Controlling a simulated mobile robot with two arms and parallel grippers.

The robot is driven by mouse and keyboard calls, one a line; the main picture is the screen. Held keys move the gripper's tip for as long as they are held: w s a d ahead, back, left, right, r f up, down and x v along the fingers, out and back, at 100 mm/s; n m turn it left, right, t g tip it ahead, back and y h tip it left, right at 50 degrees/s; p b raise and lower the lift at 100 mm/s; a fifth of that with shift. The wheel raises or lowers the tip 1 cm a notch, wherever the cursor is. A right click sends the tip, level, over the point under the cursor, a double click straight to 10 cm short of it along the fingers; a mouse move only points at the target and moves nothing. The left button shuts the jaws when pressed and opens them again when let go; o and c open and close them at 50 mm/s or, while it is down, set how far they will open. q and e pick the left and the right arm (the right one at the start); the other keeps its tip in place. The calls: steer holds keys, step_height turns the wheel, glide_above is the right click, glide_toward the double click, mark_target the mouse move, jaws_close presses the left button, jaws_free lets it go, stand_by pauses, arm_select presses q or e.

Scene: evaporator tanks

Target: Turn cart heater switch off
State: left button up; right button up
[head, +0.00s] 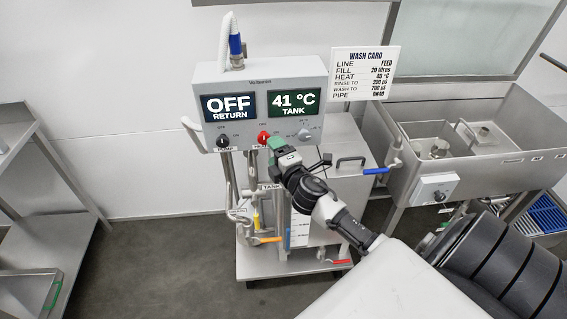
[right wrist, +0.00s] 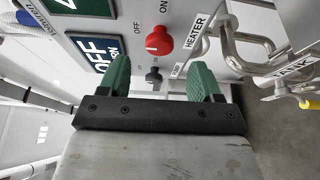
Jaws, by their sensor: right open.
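The heater switch is a red knob (head: 263,137) on the front of the cart's grey control box (head: 285,84), below the displays. In the right wrist view the red knob (right wrist: 161,40) stands beyond my fingertips, beside a HEATER label (right wrist: 196,35). An OFF mark is printed near it; I cannot tell which mark the knob points to. My right gripper (head: 277,146) is just right of and in front of the knob in the head view. Its green fingers (right wrist: 164,78) are open, with nothing held between them. My left gripper is not in view.
A black pump knob (head: 222,141) is left of the red one, and a grey knob (head: 304,134) is to its right. Displays read OFF RETURN (head: 229,107) and 41 °C TANK (head: 294,101). Pipes hang below. A steel sink (head: 470,150) stands right, a shelf (head: 50,190) left.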

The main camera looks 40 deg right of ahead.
steer(key=s, duration=0.4)
steer(key=shift+s+a+b, duration=0.35)
steer(key=shift+s, duration=0.05)
steer(key=s+a+f+m+g, duration=0.1)
steer(key=s+f+m+g, duration=0.2)
steer(key=f, duration=0.8)
steer(key=s+a+f+m+g, duration=0.1)
steer(key=s+f+m+g, duration=0.15)
steer(key=s+f, duration=0.6)
steer(key=s+f+m+g, duration=0.2)
steer(key=f+g, duration=0.2)
steer(key=f, duration=1)
steer(key=s+a+f+m+g+y, duration=0.1)
steer(key=s+a+f+m+g, duration=0.1)
steer(key=s+f, duration=0.3)
steer(key=s+a+f+m+g+y, duration=0.1)
steer(key=s+a+f, duration=0.4)
steer(key=s, duration=0.9)
steer(key=s+a+f+m+g, duration=0.3)
steer(key=s+f, duration=0.3)
steer(key=s, duration=0.3)
steer(key=shift+s+a+f+g+y, duration=0.4)
steer(key=shift+a+g, duration=0.05)
steer(key=shift+g, duration=0.2)
steer(key=shift+m, duration=0.25)
